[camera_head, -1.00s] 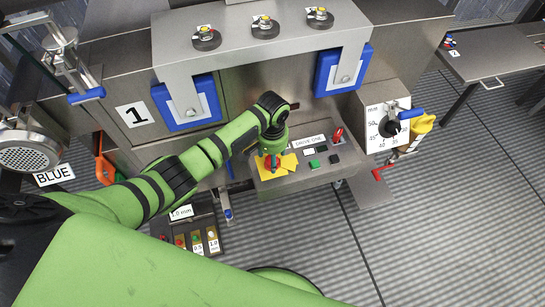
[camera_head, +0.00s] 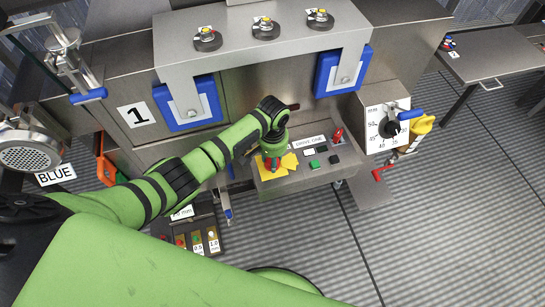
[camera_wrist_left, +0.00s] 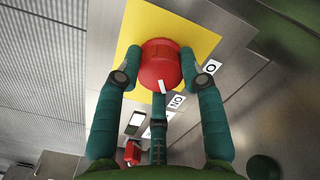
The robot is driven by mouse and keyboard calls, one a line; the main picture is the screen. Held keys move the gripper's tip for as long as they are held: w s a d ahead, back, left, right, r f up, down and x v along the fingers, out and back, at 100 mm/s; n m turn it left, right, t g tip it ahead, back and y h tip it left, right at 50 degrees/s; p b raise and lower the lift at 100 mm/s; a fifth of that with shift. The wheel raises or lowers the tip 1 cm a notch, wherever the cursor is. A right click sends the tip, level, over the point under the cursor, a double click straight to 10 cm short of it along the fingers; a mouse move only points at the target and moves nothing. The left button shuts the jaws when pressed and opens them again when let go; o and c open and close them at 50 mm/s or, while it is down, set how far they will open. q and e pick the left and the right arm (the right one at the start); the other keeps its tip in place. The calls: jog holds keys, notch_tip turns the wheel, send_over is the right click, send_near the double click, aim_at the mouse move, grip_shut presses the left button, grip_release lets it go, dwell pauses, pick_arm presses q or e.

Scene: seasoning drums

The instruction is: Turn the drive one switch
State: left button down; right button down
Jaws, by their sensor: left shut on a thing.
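The drive one switch is a round red knob (camera_wrist_left: 160,62) with a white mark, on a yellow plate (camera_wrist_left: 208,40). In the left wrist view the mark points down, nearer the ON label (camera_wrist_left: 176,102) than the O label (camera_wrist_left: 210,66). My left gripper (camera_wrist_left: 160,82) is shut on the knob, with teal fingers on either side and one below. In the head view my left gripper (camera_head: 272,162) hangs over the yellow plate (camera_head: 289,162), left of the DRIVE ONE label (camera_head: 310,142), and largely hides the knob. My right gripper is not in view.
A green button (camera_head: 314,164), a black button (camera_head: 334,159) and a red switch (camera_head: 338,134) share the panel. A dial box (camera_head: 374,116) with a yellow-handled part stands right. Blue-framed latches hang above. A tray of coloured pieces (camera_head: 195,240) lies below.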

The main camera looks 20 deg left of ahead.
pick_arm(q)
jog(key=n+p, duration=0.2)
jog(key=shift+w+r+n+p, duration=0.25)
jog(key=shift+r+n+p, duration=0.15)
jog(key=n+p, duration=0.2)
jog(key=shift+a+n, duration=0.1)
jog(key=shift+n, duration=0.2)
jog(key=n+p, duration=0.1)
jog(key=n, duration=0.2)
jog(key=shift+w+f, duration=0.1)
jog(key=shift+w, duration=0.05)
jog(key=shift+a+n+p, duration=0.2)
jog(key=shift+n+p, duration=0.5)
jog(key=shift+n, duration=0.9)
jog(key=shift+f, duration=0.1)
jog(key=c, duration=0.8)
grip_release()
jog(key=shift+c, duration=0.2)
jog(key=shift+o, duration=0.4)
jog(key=shift+a+f, duration=0.1)
jog(key=shift+s, duration=0.2)
